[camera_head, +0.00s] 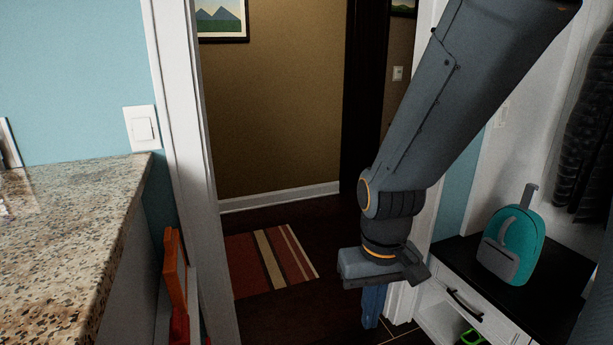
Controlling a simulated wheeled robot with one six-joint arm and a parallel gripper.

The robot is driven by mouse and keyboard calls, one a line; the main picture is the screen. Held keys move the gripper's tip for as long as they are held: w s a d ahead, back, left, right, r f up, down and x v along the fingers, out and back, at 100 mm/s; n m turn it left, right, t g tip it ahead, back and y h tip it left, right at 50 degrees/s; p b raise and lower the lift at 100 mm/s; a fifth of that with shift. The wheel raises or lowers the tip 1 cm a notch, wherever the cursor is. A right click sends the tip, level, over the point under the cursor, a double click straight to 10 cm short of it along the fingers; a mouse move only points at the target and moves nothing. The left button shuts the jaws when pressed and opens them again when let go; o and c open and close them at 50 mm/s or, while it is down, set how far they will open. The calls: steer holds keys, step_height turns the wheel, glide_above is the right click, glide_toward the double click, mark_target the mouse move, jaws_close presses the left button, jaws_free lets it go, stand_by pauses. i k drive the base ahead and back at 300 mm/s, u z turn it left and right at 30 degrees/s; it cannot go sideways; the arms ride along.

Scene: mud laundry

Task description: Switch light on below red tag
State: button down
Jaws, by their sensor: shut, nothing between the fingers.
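A white light switch (143,129) is on the blue wall at the left, just above the granite counter and beside the white door frame. A smaller white switch plate (397,73) is on the brown wall beyond the doorway, partly beside my arm. I see no red tag in this view. My gripper (371,318) hangs pointing down in front of the right side of the doorway. It is shut and empty, well to the right of and lower than the left switch, and apart from both plates.
A granite counter (70,240) fills the lower left. An orange-red object (175,272) stands beside its end. A striped rug (271,259) lies beyond the doorway. At right, a teal backpack (516,240) sits on a dark-topped bench (548,298). The doorway has free floor.

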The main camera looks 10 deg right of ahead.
mark_target(503, 114)
steer(key=z, duration=0.2)
steer(key=i, duration=1.35)
steer(key=z, duration=1.25)
steer(key=i, duration=0.8)
steer(key=z, duration=1.15)
steer(key=i, duration=0.25)
steer(key=z, duration=0.15)
